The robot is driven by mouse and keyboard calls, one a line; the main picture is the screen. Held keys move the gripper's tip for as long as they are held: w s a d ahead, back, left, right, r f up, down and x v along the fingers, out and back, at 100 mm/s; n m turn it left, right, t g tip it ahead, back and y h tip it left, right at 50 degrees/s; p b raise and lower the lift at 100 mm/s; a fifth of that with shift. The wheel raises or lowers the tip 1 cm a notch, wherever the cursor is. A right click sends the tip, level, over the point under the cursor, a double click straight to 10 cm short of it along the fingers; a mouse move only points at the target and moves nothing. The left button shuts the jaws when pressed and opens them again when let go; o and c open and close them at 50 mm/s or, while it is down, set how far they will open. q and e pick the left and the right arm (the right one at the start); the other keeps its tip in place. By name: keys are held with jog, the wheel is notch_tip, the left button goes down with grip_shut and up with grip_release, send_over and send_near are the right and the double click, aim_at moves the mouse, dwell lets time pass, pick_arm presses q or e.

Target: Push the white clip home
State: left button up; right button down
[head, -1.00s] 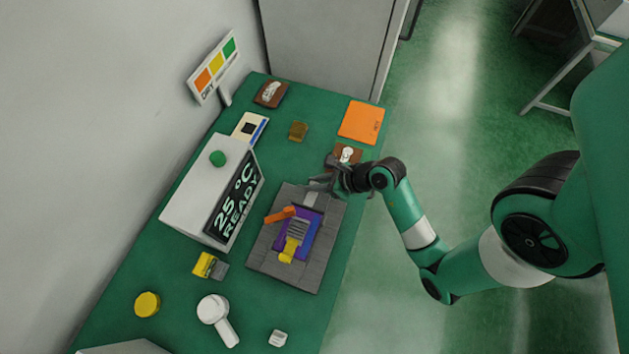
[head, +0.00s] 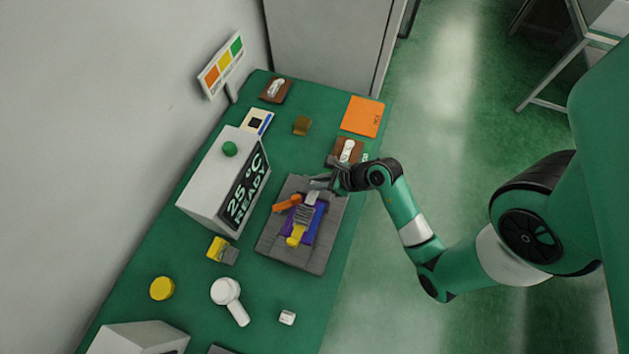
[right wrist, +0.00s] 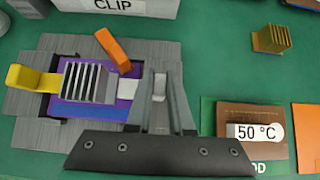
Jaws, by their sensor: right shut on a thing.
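A grey fixture (head: 276,252) lies on the green bench with a purple board (right wrist: 70,113) on it. A finned grey block (right wrist: 85,82) sits on the board, with a yellow lever (right wrist: 32,80) at one end and an orange lever (right wrist: 113,50) beside it. The white clip (right wrist: 128,88) shows beside the block, partly hidden by my fingers. My right gripper (head: 322,181) is over the fixture's far end; in the right wrist view its fingers (right wrist: 160,90) are shut on a pale piece that appears to be the clip. My left gripper is out of view.
A white display box (head: 212,185) reading 25 °C READY stands left of the fixture. An orange card (head: 362,117) and a brown plate (head: 348,151) lie behind. Yellow, white and grey parts, including a white round-headed piece (head: 227,292), lie in front.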

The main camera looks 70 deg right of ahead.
jog(key=shift+d, duration=0.4)
jog(key=c, duration=0.8)
grip_release()
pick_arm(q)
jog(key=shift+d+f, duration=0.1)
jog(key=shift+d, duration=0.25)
pick_arm(e)
jog(key=shift+s, duration=0.1)
pick_arm(q)
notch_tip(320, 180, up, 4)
jog(key=p, duration=0.4)
pick_arm(e)
jog(key=v, duration=1.1)
jog(key=shift+s+r, duration=0.15)
jog(key=shift+r, duration=0.05)
jog(key=shift+a, duration=0.1)
